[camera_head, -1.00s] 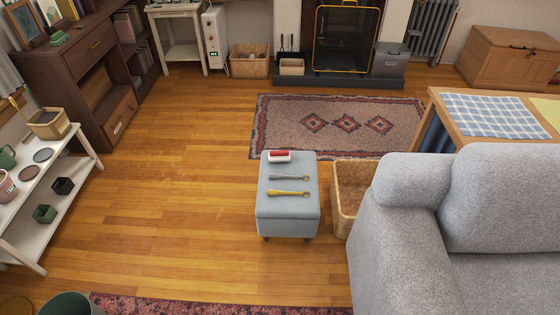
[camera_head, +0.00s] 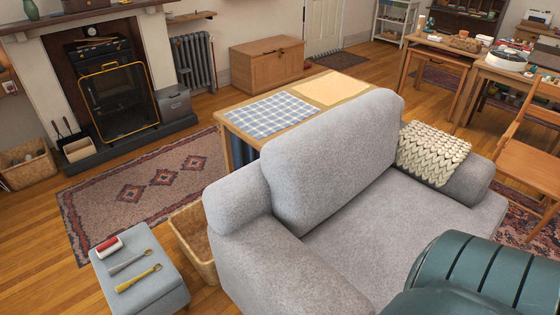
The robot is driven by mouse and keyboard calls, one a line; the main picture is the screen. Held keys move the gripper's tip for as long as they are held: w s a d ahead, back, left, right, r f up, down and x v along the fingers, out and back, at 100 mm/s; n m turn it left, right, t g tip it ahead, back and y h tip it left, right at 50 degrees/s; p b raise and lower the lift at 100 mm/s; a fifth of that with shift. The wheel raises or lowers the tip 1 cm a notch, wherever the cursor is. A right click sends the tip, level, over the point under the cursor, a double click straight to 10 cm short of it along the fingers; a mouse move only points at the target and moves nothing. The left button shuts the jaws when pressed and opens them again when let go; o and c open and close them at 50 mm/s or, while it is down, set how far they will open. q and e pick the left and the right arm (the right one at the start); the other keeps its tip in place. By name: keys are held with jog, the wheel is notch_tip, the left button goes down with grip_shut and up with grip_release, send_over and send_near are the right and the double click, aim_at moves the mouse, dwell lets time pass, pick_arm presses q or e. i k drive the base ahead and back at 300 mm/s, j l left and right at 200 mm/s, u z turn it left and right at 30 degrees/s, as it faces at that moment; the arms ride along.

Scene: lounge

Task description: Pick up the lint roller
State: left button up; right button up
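A small lint roller with a red and white body (camera_head: 108,245) lies on top of a pale blue-grey ottoman (camera_head: 165,294) at the lower left. Two long-handled tools lie beside it on the ottoman, a grey one (camera_head: 129,262) and a yellow one (camera_head: 138,278). The lint roller is apart from both. Neither of my grippers shows in the view.
A wicker basket (camera_head: 186,250) stands between the ottoman and the grey armchair (camera_head: 352,225). A patterned rug (camera_head: 100,214) lies behind the ottoman. A dark green rounded object (camera_head: 470,272) fills the lower right corner. Bare wooden floor (camera_head: 40,285) is left of the ottoman.

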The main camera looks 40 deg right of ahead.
aim_at(113, 245)
jog(key=i+j, duration=0.7)
jog(key=j, duration=0.2)
jog(key=i+j, duration=0.35)
jog(key=j, duration=0.15)
jog(key=i+j+z, duration=0.1)
jog(key=i+j, duration=0.2)
jog(key=j, duration=0.15)
jog(key=z, duration=1.55)
